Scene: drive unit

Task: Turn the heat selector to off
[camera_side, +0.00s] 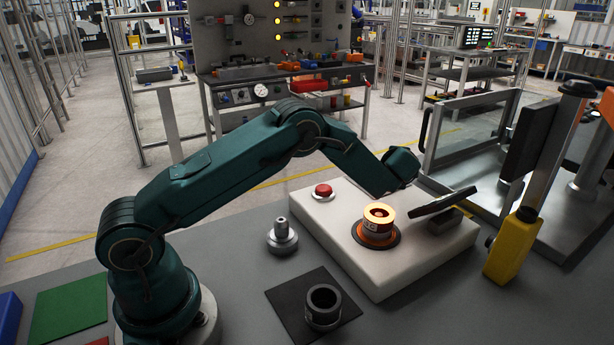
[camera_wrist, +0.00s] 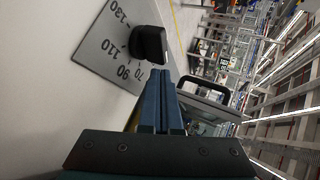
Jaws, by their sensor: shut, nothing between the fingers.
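The heat selector is a black knob (camera_wrist: 149,43) on a grey scale plate (camera_wrist: 92,45) in the wrist view. The numbers 70, 90, 110 and 130 show on the plate. No off mark can be seen, and I cannot tell where the knob points. My gripper (camera_wrist: 167,84) is shut and empty, its blue fingers just below the knob in the picture. I cannot tell whether they touch it. In the side view a dark tilted panel (camera_side: 442,201) stands on the white unit (camera_side: 360,265), below my wrist; its knob is not visible there.
A metal knob-shaped part (camera_side: 282,237) and a dark ring (camera_side: 322,306) on a black mat stand on the table in front.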

